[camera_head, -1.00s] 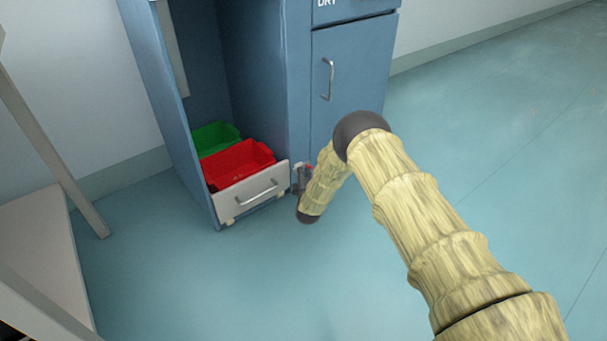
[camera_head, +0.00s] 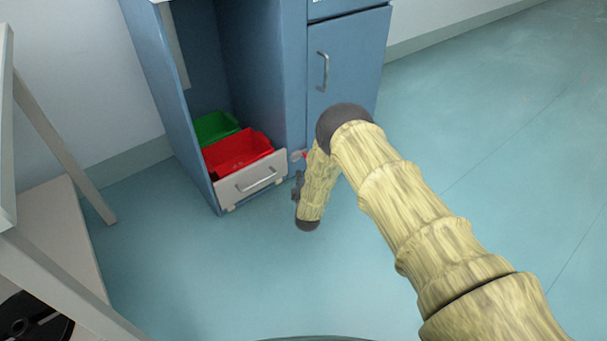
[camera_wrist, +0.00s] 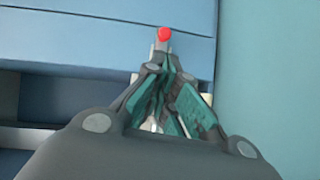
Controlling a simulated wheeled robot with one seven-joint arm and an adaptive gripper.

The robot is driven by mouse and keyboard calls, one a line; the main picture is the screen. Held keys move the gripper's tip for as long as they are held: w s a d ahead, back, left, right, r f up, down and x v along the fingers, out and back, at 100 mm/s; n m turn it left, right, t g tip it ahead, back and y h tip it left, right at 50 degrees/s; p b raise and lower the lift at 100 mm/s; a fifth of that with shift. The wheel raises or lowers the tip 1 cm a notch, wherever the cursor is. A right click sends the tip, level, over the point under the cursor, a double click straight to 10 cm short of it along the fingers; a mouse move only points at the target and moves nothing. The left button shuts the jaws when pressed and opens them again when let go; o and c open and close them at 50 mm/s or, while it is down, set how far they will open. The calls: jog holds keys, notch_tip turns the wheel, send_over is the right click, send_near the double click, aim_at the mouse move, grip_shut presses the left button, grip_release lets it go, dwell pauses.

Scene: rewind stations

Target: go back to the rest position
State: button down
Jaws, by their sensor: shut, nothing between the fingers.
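My gripper (camera_wrist: 164,72) is shut and empty in the wrist view, its fingers drawn together. In the head view only a small dark part of it (camera_head: 297,186) shows beside my pale yellow arm, low in front of the blue cabinet (camera_head: 295,80). The arm is bent, with its lower part hanging down near the cabinet's front corner. A small red ball on a grey stub (camera_wrist: 164,35) appears just past the fingertips; I cannot tell whether they touch it.
A pulled-out drawer with a light front (camera_head: 236,187) sits at the cabinet's bottom, holding a red bin (camera_head: 238,150) and a green bin (camera_head: 215,127). A pale table or rack (camera_head: 60,270) stands at the left. The teal floor is clear on the right.

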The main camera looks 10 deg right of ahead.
dwell(0.4)
jog(key=s+d+f+m+g, duration=0.2)
jog(key=s+d+g, duration=0.1)
jog(key=s, duration=0.7)
jog(key=s+d+f+m+g+p, duration=0.1)
jog(key=s+d+f+m+g, duration=0.2)
jog(key=s, duration=0.7)
jog(key=s+d+f+m+g+p, duration=0.1)
jog(key=s+d+f+m+g, duration=0.1)
jog(key=s, duration=0.8)
jog(key=shift+s+d+f+m+g+y, duration=0.35)
jog(key=shift+d+m+g, duration=0.1)
jog(key=shift+m+g, duration=0.2)
jog(key=s+d+r+m+g+p, duration=0.1)
jog(key=s+r+m+g, duration=0.25)
jog(key=s, duration=0.75)
jog(key=s+d+r+m+g, duration=0.15)
jog(key=s+r, duration=0.25)
jog(key=s, duration=0.6)
jog(key=s+d+r+m+g+p, duration=0.1)
jog(key=s+r+m+g, duration=0.2)
jog(key=s, duration=0.8)
notch_tip(320, 180, up, 37)
jog(key=p, duration=3.7)
jog(key=shift+w+a, duration=0.15)
jog(key=shift+a, duration=0.05)
jog(key=shift+r+t, duration=0.1)
jog(key=shift+t, duration=0.15)
